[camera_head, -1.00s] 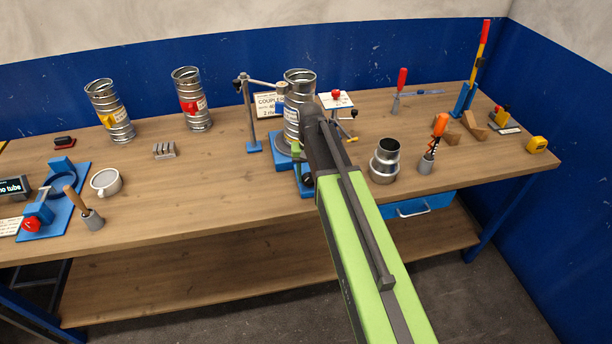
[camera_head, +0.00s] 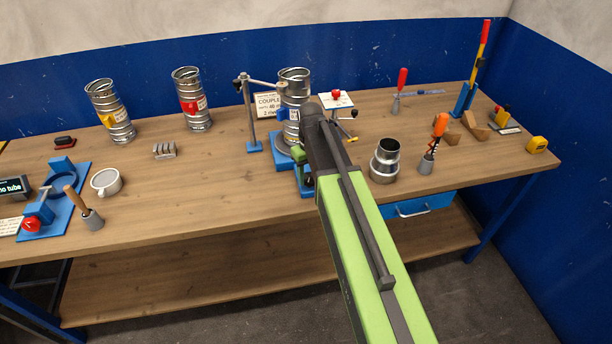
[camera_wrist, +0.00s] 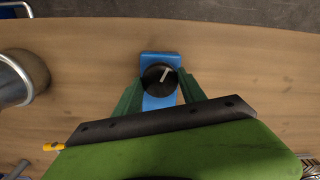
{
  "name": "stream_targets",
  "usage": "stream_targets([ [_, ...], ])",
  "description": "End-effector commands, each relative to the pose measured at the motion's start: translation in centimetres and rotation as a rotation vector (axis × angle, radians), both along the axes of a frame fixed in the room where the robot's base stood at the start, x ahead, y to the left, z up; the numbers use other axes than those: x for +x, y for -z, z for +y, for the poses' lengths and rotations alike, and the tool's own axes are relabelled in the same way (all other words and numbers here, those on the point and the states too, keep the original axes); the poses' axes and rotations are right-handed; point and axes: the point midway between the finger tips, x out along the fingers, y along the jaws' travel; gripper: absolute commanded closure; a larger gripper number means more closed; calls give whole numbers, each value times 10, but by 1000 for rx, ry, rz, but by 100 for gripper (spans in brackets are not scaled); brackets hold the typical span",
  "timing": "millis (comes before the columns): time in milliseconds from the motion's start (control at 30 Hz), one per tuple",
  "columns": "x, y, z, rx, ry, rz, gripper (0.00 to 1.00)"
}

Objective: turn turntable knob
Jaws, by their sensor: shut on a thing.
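The turntable knob (camera_wrist: 155,82) is a black disc with a pale pointer line on a blue block (camera_wrist: 158,57) in the wrist view. The pointer leans toward the upper right. My gripper (camera_wrist: 161,77) has its two green fingers on either side of the knob, shut on it. In the head view my gripper (camera_head: 300,157) is at the front of the blue turntable base (camera_head: 305,188), and my arm hides much of the base. A ribbed metal duct (camera_head: 294,88) stands upright on the turntable, its lower right part hidden by my arm.
A metal coupler (camera_head: 385,162) and an orange-handled tool (camera_head: 436,145) stand right of my arm. The bench (camera_head: 220,190) left of the turntable is mostly clear.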

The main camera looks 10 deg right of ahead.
Motion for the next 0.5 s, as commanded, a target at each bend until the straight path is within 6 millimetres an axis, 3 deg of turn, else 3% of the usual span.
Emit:
stream_targets([
  [500, 1, 0, 0, 1, -66, -3, 93],
])
